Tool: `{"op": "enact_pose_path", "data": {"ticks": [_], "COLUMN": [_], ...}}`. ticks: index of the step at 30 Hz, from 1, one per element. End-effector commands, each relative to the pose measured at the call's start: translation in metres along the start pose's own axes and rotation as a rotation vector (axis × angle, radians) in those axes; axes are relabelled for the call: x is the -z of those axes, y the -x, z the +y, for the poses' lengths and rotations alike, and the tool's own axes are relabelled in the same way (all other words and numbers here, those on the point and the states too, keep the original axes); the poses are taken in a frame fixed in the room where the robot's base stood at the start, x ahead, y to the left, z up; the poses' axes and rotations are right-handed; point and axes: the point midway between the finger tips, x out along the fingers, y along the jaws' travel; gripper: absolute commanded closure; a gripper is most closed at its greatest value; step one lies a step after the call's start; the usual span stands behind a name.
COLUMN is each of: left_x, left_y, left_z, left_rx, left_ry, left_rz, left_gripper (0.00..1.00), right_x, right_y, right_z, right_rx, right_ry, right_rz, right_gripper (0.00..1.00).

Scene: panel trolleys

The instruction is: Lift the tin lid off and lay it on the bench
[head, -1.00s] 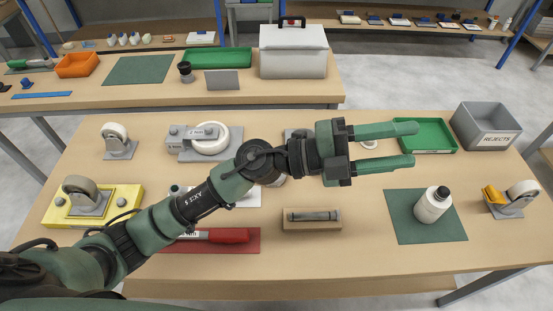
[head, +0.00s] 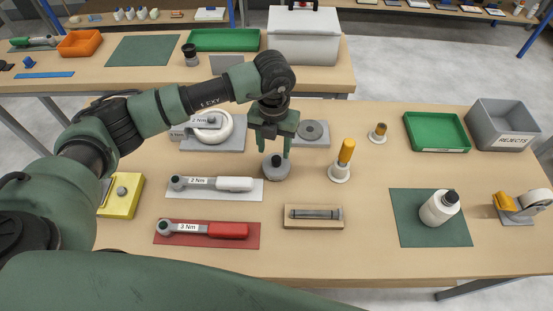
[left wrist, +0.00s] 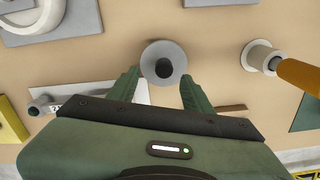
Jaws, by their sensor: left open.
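The tin (head: 277,177) is a small round grey-white can standing near the middle of the bench (head: 400,277). Its grey lid (head: 284,165) is on it and has a dark knob on top. My left gripper (head: 275,148) points down just above the tin, open, with its fingers apart over the knob. In the left wrist view the round lid (left wrist: 163,47) with its knob shows just beyond and between the fingertips (left wrist: 160,78). The knob looks free of both fingers. My right gripper is not in view.
A yellow-handled tool (head: 345,153) stands upright to the right of the tin. A grey plate with a disc (head: 312,131) lies behind it. A white torque wrench (head: 235,184) lies in front left, a wooden block (head: 313,224) in front. Bare bench lies right of the yellow-handled tool.

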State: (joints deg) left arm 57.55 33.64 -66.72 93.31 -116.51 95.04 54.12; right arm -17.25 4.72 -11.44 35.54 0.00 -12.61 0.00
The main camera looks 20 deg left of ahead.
Motion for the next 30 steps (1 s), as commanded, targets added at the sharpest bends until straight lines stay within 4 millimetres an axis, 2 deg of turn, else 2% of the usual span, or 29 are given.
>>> {"op": "enact_pose_path", "data": {"ticks": [3,8,16,17,21,22,30], "left_x": [0.002,0.001,0.001,0.001,0.001,0.001,0.0], "left_y": [-0.016,-0.037,-0.042,-0.042,-0.041,-0.041,-0.041], "left_z": [-0.005,-0.006,-0.006,-0.006,-0.006,-0.006,-0.006], "left_rx": [-0.001,0.001,0.002,0.002,0.002,0.002,0.003], "left_ry": [-0.002,-0.001,-0.003,-0.003,-0.003,-0.003,-0.003], "left_rz": [0.006,0.003,0.001,0.001,0.001,0.001,0.0], "left_gripper": [0.5,0.5,0.5,0.56,0.94,1.0,1.0], "right_x": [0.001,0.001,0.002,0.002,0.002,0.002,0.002], "right_y": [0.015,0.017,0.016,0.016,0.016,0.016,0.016], "right_z": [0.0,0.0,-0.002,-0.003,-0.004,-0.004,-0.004], "right_rx": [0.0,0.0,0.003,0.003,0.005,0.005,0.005], "right_ry": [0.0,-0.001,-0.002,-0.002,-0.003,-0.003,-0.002], "right_rz": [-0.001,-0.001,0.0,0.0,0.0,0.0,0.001], "right_gripper": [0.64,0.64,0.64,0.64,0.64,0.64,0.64]}}
